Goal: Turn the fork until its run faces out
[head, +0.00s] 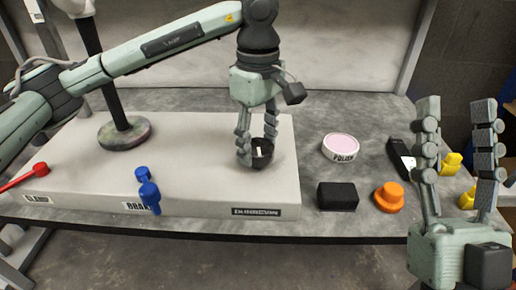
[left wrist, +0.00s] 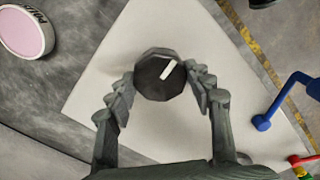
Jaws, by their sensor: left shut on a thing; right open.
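My left gripper (head: 257,143) is shut around a black round knob (head: 262,160) on the pale box (head: 215,175). In the left wrist view the knob (left wrist: 158,85) sits between the two fingers, and its white pointer mark slants from the centre to the upper right. A dark post on a round base (head: 123,133) stands at the box's left, with a pale part on top cut off by the picture's edge. I cannot tell whether this is the fork, nor which way a run faces. My right gripper (head: 457,108) is open and empty at the right.
A blue lever (head: 149,192) and a red lever (head: 24,177) stick out at the box's front. Right of the box are a pink-topped tin (head: 341,147), a black block (head: 337,196), an orange knob-shaped piece (head: 389,197) and yellow pieces (head: 451,163).

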